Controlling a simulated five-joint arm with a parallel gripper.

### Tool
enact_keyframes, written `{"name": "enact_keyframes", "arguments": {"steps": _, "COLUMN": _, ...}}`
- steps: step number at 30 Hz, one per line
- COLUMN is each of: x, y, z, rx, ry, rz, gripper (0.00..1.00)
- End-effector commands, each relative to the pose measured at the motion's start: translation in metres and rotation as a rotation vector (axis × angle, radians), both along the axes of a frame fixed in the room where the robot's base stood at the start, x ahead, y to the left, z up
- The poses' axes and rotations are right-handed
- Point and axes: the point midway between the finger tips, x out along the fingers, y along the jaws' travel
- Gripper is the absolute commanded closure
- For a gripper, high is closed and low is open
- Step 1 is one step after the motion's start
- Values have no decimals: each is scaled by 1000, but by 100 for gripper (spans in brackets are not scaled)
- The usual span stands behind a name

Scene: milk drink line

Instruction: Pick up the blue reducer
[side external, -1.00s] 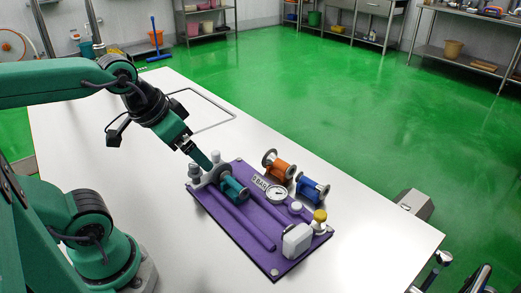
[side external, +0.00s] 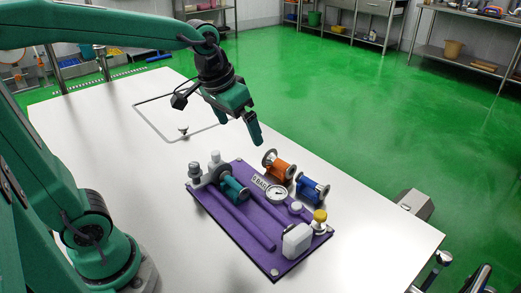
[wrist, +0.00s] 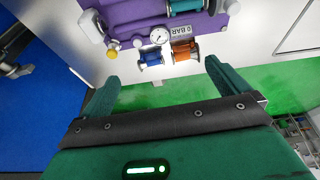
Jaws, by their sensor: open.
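The blue reducer (side external: 312,189) has a blue body with silver flanged ends. It lies on the white table just off the back right edge of the purple board, and also shows in the wrist view (wrist: 151,59). My gripper (side external: 254,135) is raised above the table, up and left of the reducer in the side view, clear of it. In the wrist view my gripper (wrist: 161,75) has its fingers wide apart and empty, with the blue reducer showing beyond and between the fingertips.
An orange flanged piece (side external: 279,168) lies beside the blue one. The purple board (side external: 231,222) carries a teal flanged piece (side external: 234,188), pipes, a gauge (side external: 276,192), a white box (side external: 297,240) and a yellow-topped fitting (side external: 320,217). A small metal item (side external: 183,130) stands inside a grey outline.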

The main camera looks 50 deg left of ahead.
Motion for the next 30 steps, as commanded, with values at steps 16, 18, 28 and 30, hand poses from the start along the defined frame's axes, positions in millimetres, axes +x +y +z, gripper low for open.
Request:
{"name": "enact_keyframes", "arguments": {"steps": 16, "x": 107, "y": -22, "z": -46, "rx": -7, "ry": 146, "rz": 24, "gripper": 0}}
{"name": "enact_keyframes", "arguments": {"steps": 18, "x": 119, "y": -25, "z": -56, "rx": -6, "ry": 165, "rz": 26, "gripper": 0}}
{"name": "enact_keyframes", "arguments": {"steps": 28, "x": 172, "y": -42, "z": -112, "rx": -3, "ry": 249, "rz": 42, "gripper": 0}}
{"name": "enact_keyframes", "arguments": {"steps": 30, "x": 182, "y": -45, "z": -127, "rx": -2, "ry": 267, "rz": 46, "gripper": 0}}
